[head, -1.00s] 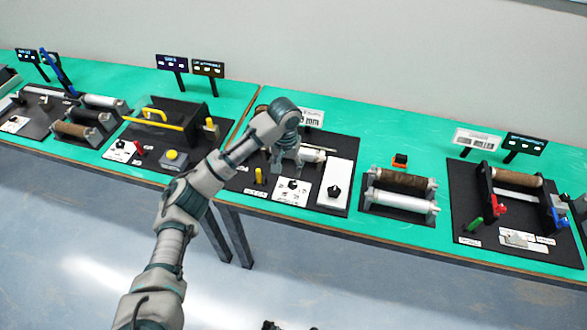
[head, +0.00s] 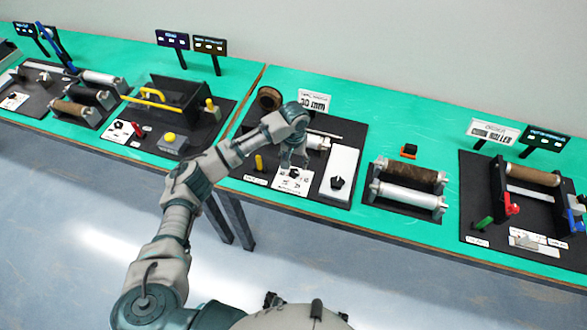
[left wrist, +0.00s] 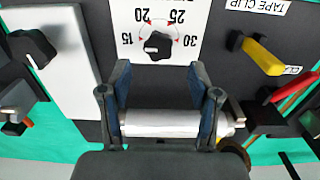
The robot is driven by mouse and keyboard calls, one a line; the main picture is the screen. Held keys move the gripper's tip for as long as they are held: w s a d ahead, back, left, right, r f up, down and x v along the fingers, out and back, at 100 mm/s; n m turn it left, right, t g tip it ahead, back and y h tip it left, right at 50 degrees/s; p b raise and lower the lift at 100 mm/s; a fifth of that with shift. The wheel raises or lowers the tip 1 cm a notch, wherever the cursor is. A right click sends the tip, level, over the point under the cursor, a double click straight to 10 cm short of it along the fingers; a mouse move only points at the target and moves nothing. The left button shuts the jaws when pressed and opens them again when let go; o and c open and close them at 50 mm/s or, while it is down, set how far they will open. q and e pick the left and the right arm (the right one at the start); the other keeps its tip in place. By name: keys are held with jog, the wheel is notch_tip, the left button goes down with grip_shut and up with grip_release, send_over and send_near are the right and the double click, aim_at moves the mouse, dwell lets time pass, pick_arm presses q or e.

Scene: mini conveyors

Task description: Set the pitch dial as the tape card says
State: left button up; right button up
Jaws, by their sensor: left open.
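The pitch dial (head: 294,174) is a small black knob on a white plate at the front of the middle station. It shows closer in the left wrist view (left wrist: 157,45), with 15, 20, 25 and 30 around it; I cannot tell which number it points to. The tape card (head: 314,101) stands behind the station and reads 30 mm. My left gripper (head: 292,163) is just above the dial plate, pointing down. In the left wrist view its fingers (left wrist: 160,92) are spread and empty, apart from the knob. My right gripper is not in view.
A white panel with a black knob (head: 337,183) is right of the dial. A yellow lever (head: 259,163) is left of it. A white roller (left wrist: 175,122) lies beyond the fingers in the wrist view. Other roller stations stand on both sides of the green table (head: 390,131).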

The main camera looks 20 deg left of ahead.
aim_at(295, 171)
pick_arm(q)
jog(key=f, duration=0.3)
jog(key=shift+s+d+f, duration=0.1)
jog(key=shift+d+f, duration=0.25)
jog(key=shift+f, duration=0.3)
jog(key=shift+a+f, duration=0.15)
jog(key=shift+a, duration=0.35)
jog(key=shift+c, duration=0.5)
jog(key=c, duration=0.8)
jog(key=shift+d, duration=0.2)
jog(key=shift+c, duration=1.3)
jog(key=shift+d, duration=0.15)
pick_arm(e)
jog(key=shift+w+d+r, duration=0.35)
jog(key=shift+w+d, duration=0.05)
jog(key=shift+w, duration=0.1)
